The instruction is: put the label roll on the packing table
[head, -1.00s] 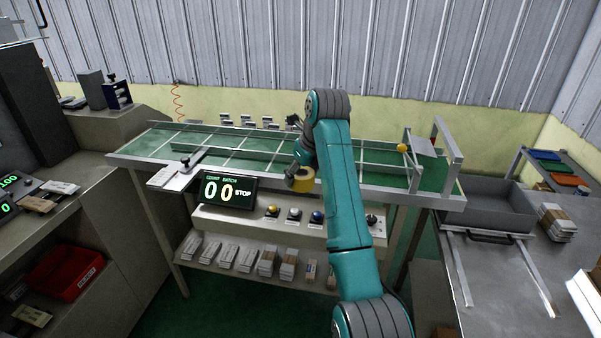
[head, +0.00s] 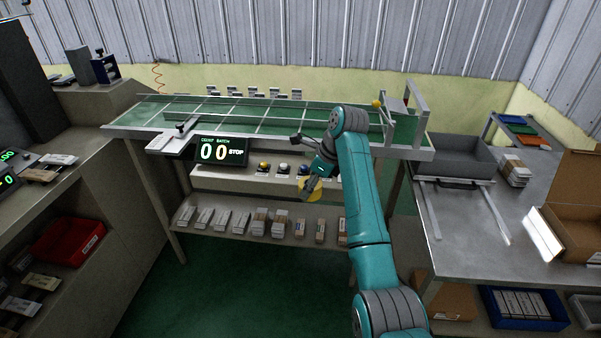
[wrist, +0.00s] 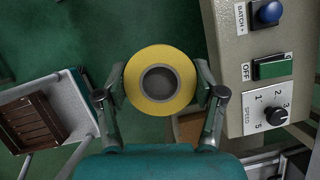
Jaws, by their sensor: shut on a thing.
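The label roll (head: 313,190) is a yellow ring with a grey core. My gripper (head: 309,187) holds it in front of the conveyor's control panel, in the air above the lower shelf. In the wrist view the roll (wrist: 134,82) sits between the two fingers of my gripper (wrist: 160,84), its flat face and hollow core turned to the camera. The grey table at the right (head: 462,239), which looks like the packing table, has a bare stretch at its front left. The roll is well to the left of it.
The green conveyor (head: 220,112) runs behind my arm. An open cardboard box (head: 565,233), a bundle of cartons (head: 514,172) and a grey tray (head: 455,157) are on the right table. A blue crate (head: 522,308) is below it. In the wrist view the control panel (wrist: 249,100) is close at right.

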